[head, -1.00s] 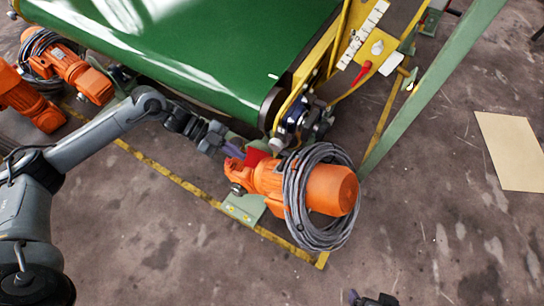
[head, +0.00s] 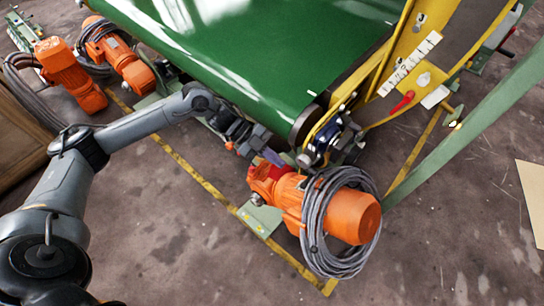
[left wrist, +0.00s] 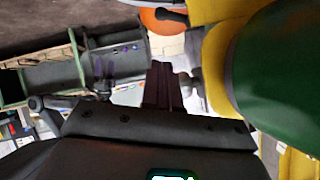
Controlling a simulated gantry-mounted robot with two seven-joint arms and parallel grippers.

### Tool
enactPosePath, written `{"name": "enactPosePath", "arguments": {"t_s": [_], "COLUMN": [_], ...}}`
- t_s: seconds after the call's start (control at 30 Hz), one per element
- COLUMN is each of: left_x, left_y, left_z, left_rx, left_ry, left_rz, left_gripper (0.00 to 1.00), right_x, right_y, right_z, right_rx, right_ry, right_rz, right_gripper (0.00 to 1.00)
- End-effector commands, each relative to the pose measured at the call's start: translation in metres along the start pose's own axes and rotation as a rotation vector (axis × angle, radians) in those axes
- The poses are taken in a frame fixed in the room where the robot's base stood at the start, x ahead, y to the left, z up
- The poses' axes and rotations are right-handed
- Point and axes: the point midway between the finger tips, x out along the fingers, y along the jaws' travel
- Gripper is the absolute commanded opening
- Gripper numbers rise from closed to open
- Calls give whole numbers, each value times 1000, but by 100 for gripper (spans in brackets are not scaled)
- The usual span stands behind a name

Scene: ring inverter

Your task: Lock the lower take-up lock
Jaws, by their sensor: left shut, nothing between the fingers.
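My left gripper (head: 268,156) is shut and empty beside the end of the conveyor's green belt (head: 250,60). Its purple-grey fingertips are just above a dark red part (head: 262,172) on the near end of an orange motor (head: 340,212); I cannot tell whether they touch. In the left wrist view the shut fingers (left wrist: 163,88) point away, with yellow frame and green belt to their right. A red handle (head: 402,102) sits on the yellow side frame (head: 385,75). I cannot tell which part is the lower take-up lock. My right gripper is not in view.
A coil of grey cable (head: 318,225) hangs round the orange motor. A pale green post (head: 470,125) slants at the right. More orange motors (head: 70,75) stand at the far left. The floor at the bottom is mostly clear.

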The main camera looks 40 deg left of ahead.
Motion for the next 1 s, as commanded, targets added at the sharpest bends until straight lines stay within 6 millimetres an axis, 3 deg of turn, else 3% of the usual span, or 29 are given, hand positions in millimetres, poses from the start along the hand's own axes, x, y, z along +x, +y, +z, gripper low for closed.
{"name": "enactPosePath", "arguments": {"t_s": [0.2, 0.33, 0.4, 0.67, 1.0], "left_x": [45, 67, 75, 90, 93], "left_y": [1, 1, 2, 1, 0], "left_z": [2, 2, 11, 27, 29], "left_rx": [2, 1, -1, -1, -1], "left_ry": [3, 4, 0, -1, 0], "left_rz": [0, 0, -1, -1, 0], "left_gripper": [0, 0, 0, 0, 0], "right_x": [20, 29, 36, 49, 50], "right_y": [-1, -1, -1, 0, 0], "right_z": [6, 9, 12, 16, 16], "right_rx": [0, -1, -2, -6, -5], "right_ry": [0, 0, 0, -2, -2], "right_rz": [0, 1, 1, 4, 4], "right_gripper": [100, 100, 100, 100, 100]}}
